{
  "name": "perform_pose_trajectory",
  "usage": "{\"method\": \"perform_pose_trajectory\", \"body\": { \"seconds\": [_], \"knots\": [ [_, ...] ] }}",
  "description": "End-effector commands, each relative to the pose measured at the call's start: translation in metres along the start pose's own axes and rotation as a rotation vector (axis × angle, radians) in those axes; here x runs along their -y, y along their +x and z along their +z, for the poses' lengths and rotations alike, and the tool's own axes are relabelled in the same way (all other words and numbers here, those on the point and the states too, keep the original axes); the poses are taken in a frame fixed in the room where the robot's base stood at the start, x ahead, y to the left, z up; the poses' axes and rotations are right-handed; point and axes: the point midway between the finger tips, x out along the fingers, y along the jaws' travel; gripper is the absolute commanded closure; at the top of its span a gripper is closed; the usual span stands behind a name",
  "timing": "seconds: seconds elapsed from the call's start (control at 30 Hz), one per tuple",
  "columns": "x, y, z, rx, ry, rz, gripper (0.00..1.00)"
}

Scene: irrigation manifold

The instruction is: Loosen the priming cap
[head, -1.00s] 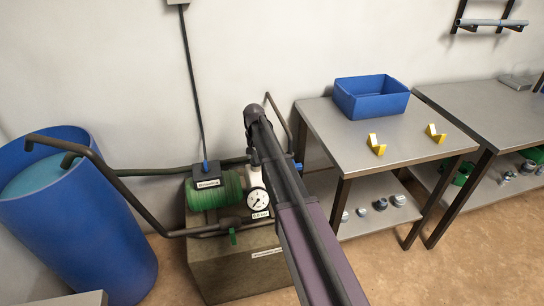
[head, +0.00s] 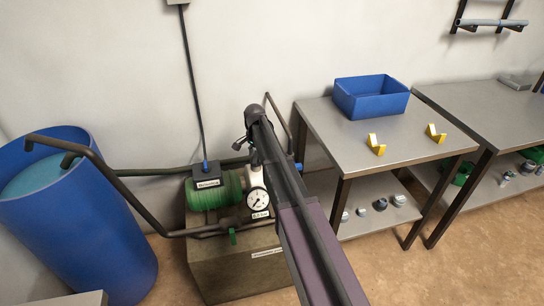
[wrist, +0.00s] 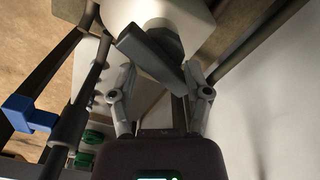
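In the wrist view a dark grey bar-like handle (wrist: 150,58), which looks like the priming cap, lies slantwise against a pale block-shaped body (wrist: 172,12). My gripper (wrist: 160,72) has its two grey fingers spread, one on each side of the bar. I cannot tell whether either finger touches it. In the head view the green pump (head: 215,190) stands on a box-like plinth, with a round gauge (head: 257,199) at its right. My gripper (head: 248,146) is above the pump, a finger showing left of my arm. My arm hides the cap there.
A blue barrel (head: 80,235) stands left of the pump, with dark pipes between them. A metal table (head: 400,145) at right holds a blue bin (head: 371,97) and two yellow brackets. A blue fitting (wrist: 30,113) sits on a pipe in the wrist view.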

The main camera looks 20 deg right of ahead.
Motion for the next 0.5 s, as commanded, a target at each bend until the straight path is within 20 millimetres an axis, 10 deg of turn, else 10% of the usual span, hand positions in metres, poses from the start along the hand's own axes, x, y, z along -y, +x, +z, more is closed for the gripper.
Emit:
{"method": "perform_pose_trajectory", "body": {
  "seconds": [0.5],
  "knots": [
    [-0.0026,0.0000,-0.0004,-0.002,0.343,0.001,0.39]
  ]
}}
